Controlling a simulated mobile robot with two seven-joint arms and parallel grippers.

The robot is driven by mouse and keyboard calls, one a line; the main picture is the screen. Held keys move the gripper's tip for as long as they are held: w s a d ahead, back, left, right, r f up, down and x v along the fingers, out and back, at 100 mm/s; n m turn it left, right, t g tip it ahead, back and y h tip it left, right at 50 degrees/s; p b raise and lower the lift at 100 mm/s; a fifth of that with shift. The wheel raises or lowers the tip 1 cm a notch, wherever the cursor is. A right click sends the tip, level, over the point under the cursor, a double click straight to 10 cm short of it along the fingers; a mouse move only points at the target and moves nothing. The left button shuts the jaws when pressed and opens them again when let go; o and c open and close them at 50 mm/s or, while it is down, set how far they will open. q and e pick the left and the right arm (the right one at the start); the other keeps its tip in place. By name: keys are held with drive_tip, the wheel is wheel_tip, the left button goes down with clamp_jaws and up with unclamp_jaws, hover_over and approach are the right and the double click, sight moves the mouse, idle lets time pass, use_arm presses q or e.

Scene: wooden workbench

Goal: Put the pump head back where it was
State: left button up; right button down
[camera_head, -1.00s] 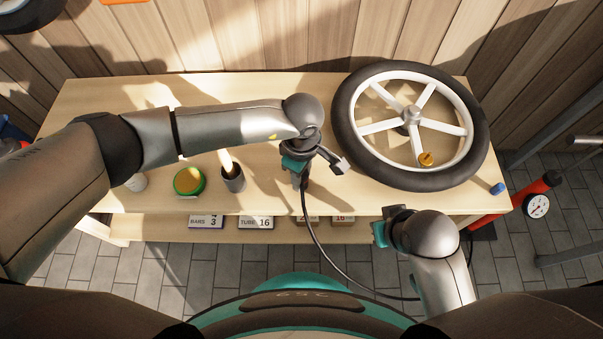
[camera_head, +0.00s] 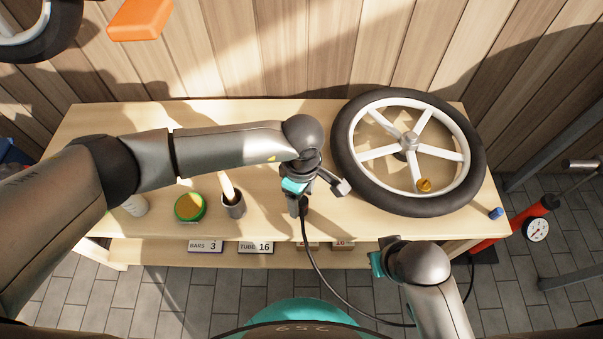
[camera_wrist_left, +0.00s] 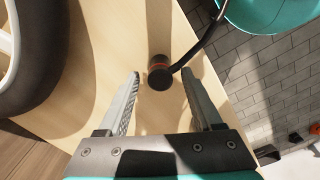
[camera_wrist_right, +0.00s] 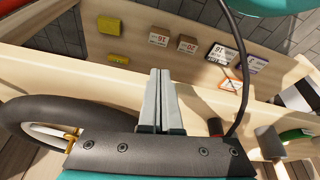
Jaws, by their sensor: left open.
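The pump head (camera_wrist_left: 159,74) is a small black piece with an orange-red band. It stands on the bench near the front edge, with a black hose (camera_wrist_left: 206,38) leading off it. My left gripper (camera_wrist_left: 162,76) is open, its fingers on either side of the pump head in the left wrist view; contact cannot be told. In the head view this gripper (camera_head: 297,207) largely hides the pump head. The red pump (camera_head: 512,222) with its white gauge stands on the floor at the right. My right gripper (camera_wrist_right: 160,72) is shut and empty, by the bench front; its tips are hidden in the head view.
A blue piece (camera_head: 496,213) lies at the right corner. Labelled boxes (camera_head: 256,247) sit below.

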use_arm(q)
wheel_tip(320, 180, up, 9)
drive_tip(key=p, duration=0.3)
drive_tip(key=shift+r, duration=0.55)
use_arm(e)
drive_tip(key=s+f+g, duration=0.1)
drive_tip(key=s+f, duration=0.2)
drive_tip(key=f, duration=0.4)
drive_tip(key=shift+s+d, duration=0.2)
drive_tip(key=shift+d, duration=0.05)
drive_tip(key=shift+f, duration=0.1)
